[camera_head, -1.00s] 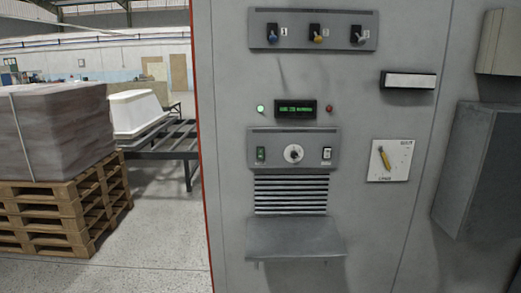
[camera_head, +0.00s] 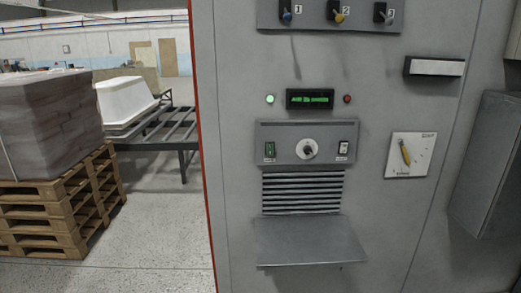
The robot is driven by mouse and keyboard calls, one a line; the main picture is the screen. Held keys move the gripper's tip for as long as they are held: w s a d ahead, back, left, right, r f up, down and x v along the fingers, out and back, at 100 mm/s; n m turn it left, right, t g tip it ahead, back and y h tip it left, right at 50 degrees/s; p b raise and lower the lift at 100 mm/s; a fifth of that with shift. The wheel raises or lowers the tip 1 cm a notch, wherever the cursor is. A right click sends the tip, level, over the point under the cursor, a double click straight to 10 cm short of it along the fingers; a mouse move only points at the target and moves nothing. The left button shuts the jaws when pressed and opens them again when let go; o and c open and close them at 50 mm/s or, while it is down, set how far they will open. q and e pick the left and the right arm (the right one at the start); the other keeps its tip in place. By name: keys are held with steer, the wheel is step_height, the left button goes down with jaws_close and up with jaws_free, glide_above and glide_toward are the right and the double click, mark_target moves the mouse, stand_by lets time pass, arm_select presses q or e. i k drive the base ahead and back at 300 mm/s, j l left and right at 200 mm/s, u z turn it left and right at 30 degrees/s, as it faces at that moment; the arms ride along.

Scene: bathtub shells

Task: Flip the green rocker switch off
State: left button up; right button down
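The green rocker switch (camera_head: 270,150) sits at the left of a dark grey control panel (camera_head: 283,131) on the front of a tall grey cabinet (camera_head: 237,200). Its exact rocker position is too small to tell. A round white knob (camera_head: 307,149) is in the middle of the same panel, and a white-and-black rocker switch (camera_head: 343,147) is at its right. Neither of my grippers shows in the head view.
A sloped grey shelf (camera_head: 308,241) juts out below a slotted vent (camera_head: 302,192). A yellow-handled rotary switch (camera_head: 406,153) and a grey box (camera_head: 490,165) are on the right. Pallets (camera_head: 45,212) with a wrapped stack (camera_head: 48,125) stand left. Pale floor (camera_head: 150,240) is clear between.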

mark_target(269, 148)
steer(key=i+j, duration=0.75)
steer(key=i+l+z, duration=0.05)
steer(key=i, duration=0.05)
